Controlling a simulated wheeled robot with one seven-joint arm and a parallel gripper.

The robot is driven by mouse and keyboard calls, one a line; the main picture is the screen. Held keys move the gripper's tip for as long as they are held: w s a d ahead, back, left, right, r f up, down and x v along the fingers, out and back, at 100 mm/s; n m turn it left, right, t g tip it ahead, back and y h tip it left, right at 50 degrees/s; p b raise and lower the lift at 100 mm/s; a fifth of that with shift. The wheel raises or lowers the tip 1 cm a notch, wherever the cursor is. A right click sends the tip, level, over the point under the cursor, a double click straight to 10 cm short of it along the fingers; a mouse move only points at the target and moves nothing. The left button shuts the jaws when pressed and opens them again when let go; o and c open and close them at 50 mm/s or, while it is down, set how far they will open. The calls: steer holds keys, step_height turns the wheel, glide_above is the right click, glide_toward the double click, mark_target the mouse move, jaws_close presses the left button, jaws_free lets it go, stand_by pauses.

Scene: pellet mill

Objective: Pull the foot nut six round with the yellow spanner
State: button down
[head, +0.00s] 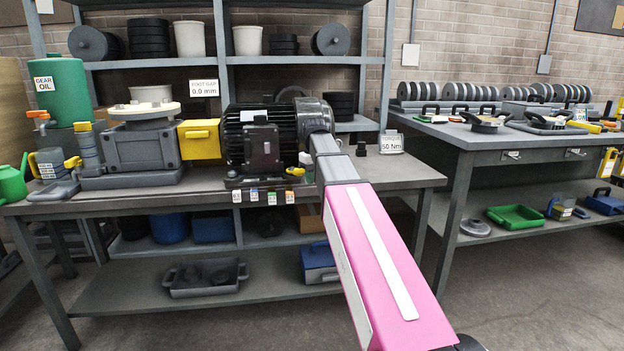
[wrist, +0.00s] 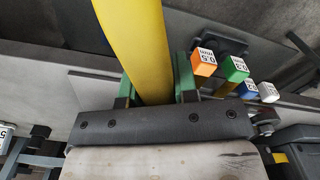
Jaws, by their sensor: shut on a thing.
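In the wrist view the yellow spanner (wrist: 137,45) shows as a broad yellow bar. My gripper (wrist: 150,90) has its green fingers on both sides of the bar and is shut on it. The bar runs out of the top of the picture, so its far end is not seen there. In the head view my arm reaches to the black motor (head: 262,140) on the bench, and my gripper is not clearly seen. A small yellow piece (head: 296,171) shows by the motor's foot; I cannot tell whether it is the spanner. I cannot make out foot nut six.
Coloured shim tags (head: 262,196) hang at the front edge of the bench (head: 120,204); they also show in the wrist view, with an orange one (wrist: 203,63). A yellow guard (head: 200,139) and a grey pump (head: 138,146) stand left of the motor. A torque sign (head: 391,143) reads 50 Nm.

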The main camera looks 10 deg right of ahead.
steer(key=shift+w, duration=0.1)
steer(key=shift+w+d+n, duration=0.35)
steer(key=shift+d+n, duration=0.25)
steer(key=shift+d, duration=0.05)
steer(key=shift+s+a+m, duration=0.35)
steer(key=shift+a+m, duration=0.15)
steer(key=shift+a, duration=0.15)
stand_by(0.8)
steer(key=c, duration=1.6)
jaws_free()
jaws_close()
steer(key=shift+r, duration=1.8)
stand_by(0.5)
